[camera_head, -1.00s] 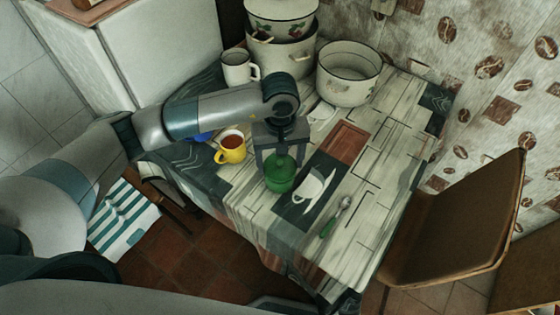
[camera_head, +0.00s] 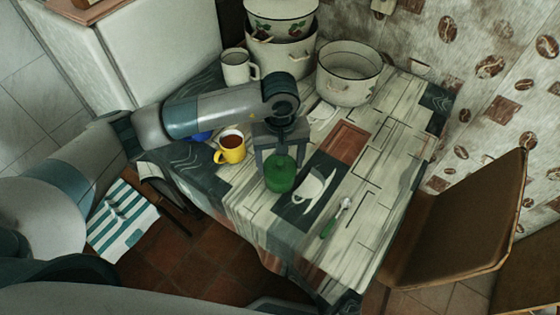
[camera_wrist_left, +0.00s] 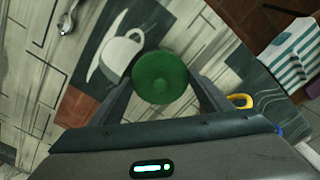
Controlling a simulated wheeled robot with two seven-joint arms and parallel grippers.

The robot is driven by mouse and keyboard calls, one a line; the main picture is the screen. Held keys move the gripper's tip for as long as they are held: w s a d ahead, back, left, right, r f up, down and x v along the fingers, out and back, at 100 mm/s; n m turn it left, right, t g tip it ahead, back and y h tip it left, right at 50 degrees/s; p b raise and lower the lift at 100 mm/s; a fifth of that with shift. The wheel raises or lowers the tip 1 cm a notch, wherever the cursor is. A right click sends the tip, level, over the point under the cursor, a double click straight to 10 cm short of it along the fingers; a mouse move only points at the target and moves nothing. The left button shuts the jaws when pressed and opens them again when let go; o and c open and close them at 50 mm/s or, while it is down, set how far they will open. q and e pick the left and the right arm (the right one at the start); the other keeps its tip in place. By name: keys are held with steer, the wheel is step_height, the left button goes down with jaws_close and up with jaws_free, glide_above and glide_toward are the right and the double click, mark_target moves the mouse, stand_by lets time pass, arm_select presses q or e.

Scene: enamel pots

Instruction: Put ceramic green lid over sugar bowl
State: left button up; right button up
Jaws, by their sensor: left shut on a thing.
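The green ceramic lid (camera_head: 279,160) sits at the top of the green sugar bowl (camera_head: 280,183) on the table. My left gripper (camera_head: 278,155) points down and is shut on the lid, with a finger on either side. In the left wrist view the lid (camera_wrist_left: 160,77) is a round green disc with a small knob, between the fingertips (camera_wrist_left: 165,88); it hides the bowl. I cannot tell whether the lid's rim rests fully on the bowl. My right gripper is not in view.
A yellow mug (camera_head: 231,148) of brown drink stands just left of the gripper. A spoon with a green handle (camera_head: 336,218) lies to the right. A white mug (camera_head: 237,67) and enamel pots (camera_head: 346,75) stand behind. A chair (camera_head: 455,225) is at the right.

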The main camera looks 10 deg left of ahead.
arm_select(q)
steer(key=shift+s+a+f+b, duration=0.2)
steer(key=shift+a+f+b, duration=0.15)
steer(key=shift+b, duration=0.25)
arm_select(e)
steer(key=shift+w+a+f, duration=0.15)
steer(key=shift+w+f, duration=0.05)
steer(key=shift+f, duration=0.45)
arm_select(q)
steer(key=o, duration=1.2)
steer(key=shift+o, duration=0.5)
steer(key=shift+r, duration=0.1)
steer(key=shift+w+d+r+p, duration=0.15)
steer(key=shift+r+p, duration=0.25)
steer(key=shift+r, duration=1)
steer(key=shift+w+d+r+p, duration=0.1)
steer(key=shift+d+r+p, duration=0.2)
steer(key=shift+r, duration=1.1)
steer(key=shift+s+a+r, duration=0.1)
steer(key=shift+r, duration=0.75)
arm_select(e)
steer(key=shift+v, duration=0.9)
arm_select(q)
steer(key=shift+p, duration=0.35)
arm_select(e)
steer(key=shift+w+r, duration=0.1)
